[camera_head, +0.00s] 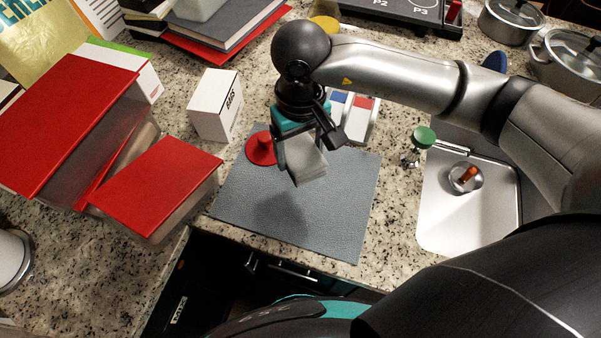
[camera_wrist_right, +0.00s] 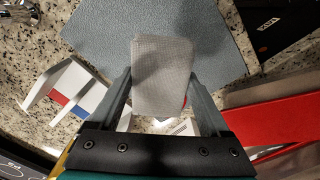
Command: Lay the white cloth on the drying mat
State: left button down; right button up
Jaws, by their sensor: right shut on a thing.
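The white cloth (camera_head: 304,163) is a folded, pale rectangular pad. My right gripper (camera_head: 297,147) is shut on it and holds it above the grey-blue drying mat (camera_head: 335,205). A shadow lies on the mat below the cloth. In the right wrist view the cloth (camera_wrist_right: 163,75) sits between the two fingers (camera_wrist_right: 160,95), and the mat (camera_wrist_right: 205,35) shows behind it. The mat lies flat on the speckled counter near its front edge. My left gripper does not show.
A red round object (camera_head: 261,149) is at the mat's back left edge. A white box (camera_head: 215,106) stands behind it. Red-covered books (camera_head: 150,190) lie at left. A green-topped item (camera_head: 423,138) and a metal sink (camera_head: 455,220) are at right. The mat's front is clear.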

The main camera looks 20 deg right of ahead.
notch_tip(320, 180, down, 10)
jog(key=shift+r, duration=0.15)
dwell(0.4)
jog(key=shift+f, duration=0.2)
jog(key=o, duration=1)
jog(key=shift+r, duration=0.1)
jog(key=shift+r, duration=0.1)
notch_tip(320, 180, up, 12)
jog(key=shift+r+b, duration=0.1)
jog(key=shift+b, duration=0.25)
